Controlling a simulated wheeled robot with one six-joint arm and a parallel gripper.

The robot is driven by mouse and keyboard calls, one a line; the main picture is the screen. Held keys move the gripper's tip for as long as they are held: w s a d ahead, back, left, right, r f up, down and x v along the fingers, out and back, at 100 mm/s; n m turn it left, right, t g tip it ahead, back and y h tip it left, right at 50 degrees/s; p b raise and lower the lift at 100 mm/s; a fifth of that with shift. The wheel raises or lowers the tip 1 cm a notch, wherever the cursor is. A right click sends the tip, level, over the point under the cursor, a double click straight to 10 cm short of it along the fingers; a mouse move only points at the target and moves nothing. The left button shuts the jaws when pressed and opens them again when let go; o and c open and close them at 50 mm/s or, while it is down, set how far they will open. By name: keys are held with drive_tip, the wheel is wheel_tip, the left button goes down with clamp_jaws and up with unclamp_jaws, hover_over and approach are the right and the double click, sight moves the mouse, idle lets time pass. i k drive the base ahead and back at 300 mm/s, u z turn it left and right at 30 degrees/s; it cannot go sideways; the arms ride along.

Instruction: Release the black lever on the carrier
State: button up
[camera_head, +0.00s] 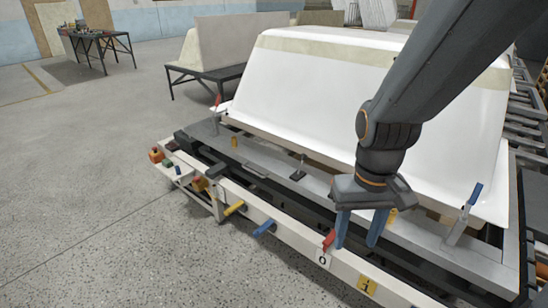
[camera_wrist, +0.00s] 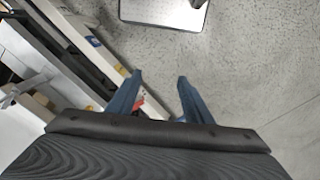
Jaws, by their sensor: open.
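The carrier is a long grey frame (camera_head: 265,160) under a white tub shell (camera_head: 340,90). A small black lever (camera_head: 298,175) with a thin upright part sits on its front ledge, left of my gripper. Another dark piece (camera_head: 216,170) lies further left, by the front rail; I cannot tell which of the two is the task's lever. My gripper (camera_head: 357,244) points down over the front rail beside a red handle (camera_head: 329,241). Its blue fingers are apart and nothing is held. In the wrist view my open gripper (camera_wrist: 160,78) shows the red handle (camera_wrist: 139,102) near its left finger.
A yellow handle (camera_head: 235,208) and a blue handle (camera_head: 265,228) stick out along the white front rail (camera_head: 290,236). A blue-tipped lever (camera_head: 473,196) stands at the right, a red-tipped one (camera_head: 217,103) at the left.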

sight(303, 156)
drive_tip(key=u, duration=0.5)
drive_tip(key=i, duration=1.2)
drive_tip(key=z, duration=0.2)
